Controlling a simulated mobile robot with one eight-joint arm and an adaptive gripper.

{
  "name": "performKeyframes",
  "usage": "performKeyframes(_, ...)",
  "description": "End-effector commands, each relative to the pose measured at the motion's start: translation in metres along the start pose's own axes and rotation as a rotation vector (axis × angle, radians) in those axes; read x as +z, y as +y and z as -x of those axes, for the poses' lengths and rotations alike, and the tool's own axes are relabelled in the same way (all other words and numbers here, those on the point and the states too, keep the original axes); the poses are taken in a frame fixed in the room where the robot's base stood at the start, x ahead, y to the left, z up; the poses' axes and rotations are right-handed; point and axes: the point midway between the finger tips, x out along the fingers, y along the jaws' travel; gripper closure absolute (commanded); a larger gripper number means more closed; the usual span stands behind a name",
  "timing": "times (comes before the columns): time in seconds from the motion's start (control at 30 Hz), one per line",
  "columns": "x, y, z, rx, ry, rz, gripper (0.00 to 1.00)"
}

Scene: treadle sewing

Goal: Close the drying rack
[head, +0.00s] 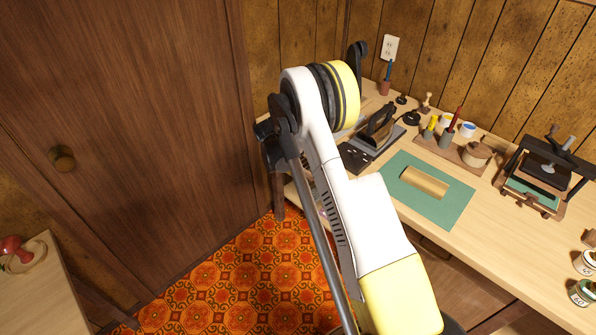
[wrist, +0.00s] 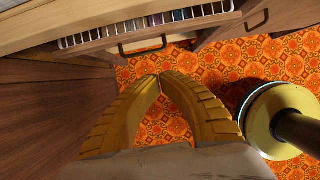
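The drying rack (wrist: 150,22) shows at the top of the wrist view, under the edge of the worktop. It is a wooden, drawer-like unit with a row of white slats, and it stands open with the slats exposed. A dark bar handle (wrist: 142,47) is on its front. My gripper (wrist: 160,79) is in the middle of the wrist view, its two yellow fingers brought together at the tips with nothing between them. The tips point toward the rack front and look apart from the handle. My arm hides the rack and gripper in the head view.
Another wooden front with a dark handle (wrist: 258,20) is beside the rack at right. The workbench (head: 480,250) holds a green mat (head: 435,206), an iron (head: 378,127) and a press (head: 545,175). A brown door (head: 130,130) stands at left. Patterned floor (head: 250,275) is open between.

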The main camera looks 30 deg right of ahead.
Motion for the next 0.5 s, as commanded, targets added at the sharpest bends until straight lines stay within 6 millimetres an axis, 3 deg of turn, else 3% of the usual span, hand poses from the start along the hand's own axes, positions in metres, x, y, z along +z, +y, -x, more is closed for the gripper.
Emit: performKeyframes(0.5,-0.002,0.000,-0.103,0.000,0.000,-0.001,1.00)
